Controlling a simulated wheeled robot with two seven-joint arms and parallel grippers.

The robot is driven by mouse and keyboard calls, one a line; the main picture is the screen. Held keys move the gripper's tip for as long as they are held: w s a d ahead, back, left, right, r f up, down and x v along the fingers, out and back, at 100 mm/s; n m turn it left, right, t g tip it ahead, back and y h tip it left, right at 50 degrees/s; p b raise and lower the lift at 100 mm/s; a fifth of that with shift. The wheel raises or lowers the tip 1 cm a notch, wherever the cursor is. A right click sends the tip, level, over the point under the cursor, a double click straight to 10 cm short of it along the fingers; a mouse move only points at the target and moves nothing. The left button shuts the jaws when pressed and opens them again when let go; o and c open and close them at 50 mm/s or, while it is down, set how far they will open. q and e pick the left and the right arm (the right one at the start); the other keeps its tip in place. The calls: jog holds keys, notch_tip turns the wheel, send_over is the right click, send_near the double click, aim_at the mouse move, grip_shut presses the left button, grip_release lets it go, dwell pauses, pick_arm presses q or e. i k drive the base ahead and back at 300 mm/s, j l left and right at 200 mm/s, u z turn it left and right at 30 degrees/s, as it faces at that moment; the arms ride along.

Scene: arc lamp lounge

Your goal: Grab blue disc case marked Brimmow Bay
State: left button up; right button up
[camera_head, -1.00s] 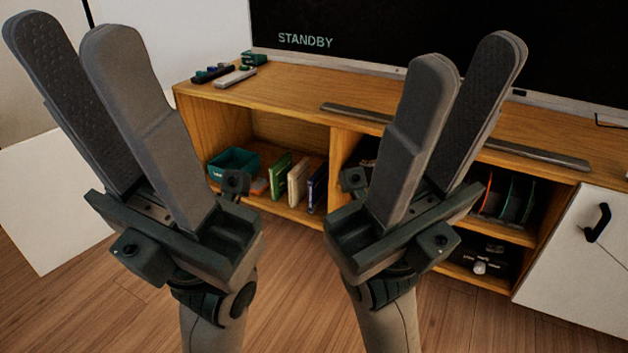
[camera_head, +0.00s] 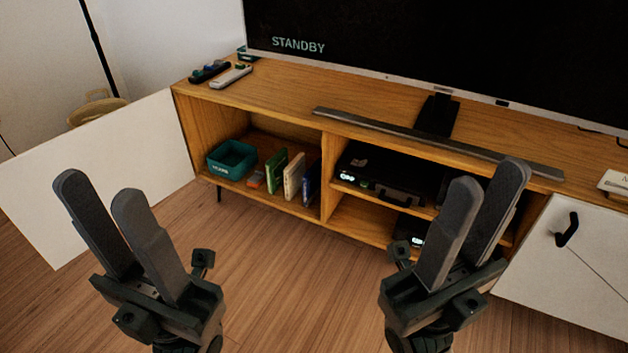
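A blue case (camera_head: 312,186) stands upright in the left open compartment of the wooden cabinet, at the right end of a short row. A cream case (camera_head: 293,177) and a green case (camera_head: 276,171) stand to its left. The lettering on the blue case is too small to read. My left gripper (camera_head: 101,190) is open and empty, in front of the cabinet at lower left. My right gripper (camera_head: 489,180) is open and empty at lower right, in front of the middle compartments. Both are apart from the cases.
A teal bin (camera_head: 231,160) and a small orange item (camera_head: 256,179) share the compartment. A white door (camera_head: 110,175) stands open at its left. A soundbar (camera_head: 430,143) and a television (camera_head: 430,50) are on the cabinet top. A black device (camera_head: 375,172) fills the middle shelf.

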aim_at(311, 179)
jog(key=i+j+z, duration=0.2)
jog(key=i+z, duration=0.15)
jog(key=z, duration=0.15)
jog(key=i+j+z, duration=0.6)
jog(key=j+z, duration=0.2)
jog(key=z, duration=0.15)
